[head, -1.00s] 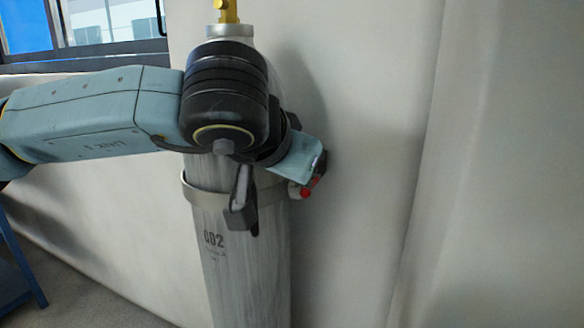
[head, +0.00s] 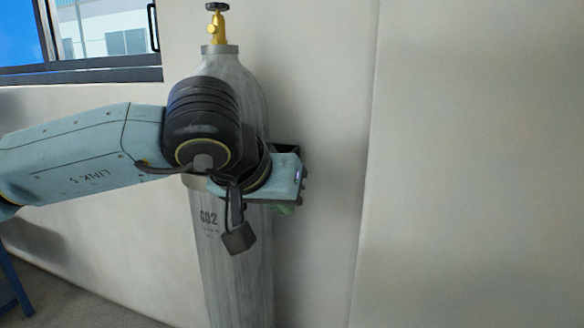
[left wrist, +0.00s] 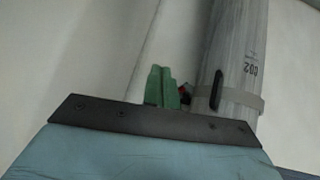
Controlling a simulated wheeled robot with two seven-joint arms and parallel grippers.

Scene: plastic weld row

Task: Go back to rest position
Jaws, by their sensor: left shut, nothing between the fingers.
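My left arm comes in from the left in the head view, in front of a grey CO2 cylinder. My left gripper (head: 285,210) is mostly hidden behind its own wrist, with only a bit of green finger showing below it. In the left wrist view, the two green fingers of this gripper (left wrist: 162,72) lie together, shut and empty. The cylinder (left wrist: 234,45) is beside them on the right there; I cannot tell the exact gap. My right gripper is in neither view.
The CO2 cylinder (head: 235,285) stands upright against a pale wall (head: 460,180), with a yellow valve (head: 216,28) on top. A small red part (left wrist: 185,92) shows beside the cylinder band. A window is at upper left, a blue frame (head: 14,285) at lower left. The right side is clear.

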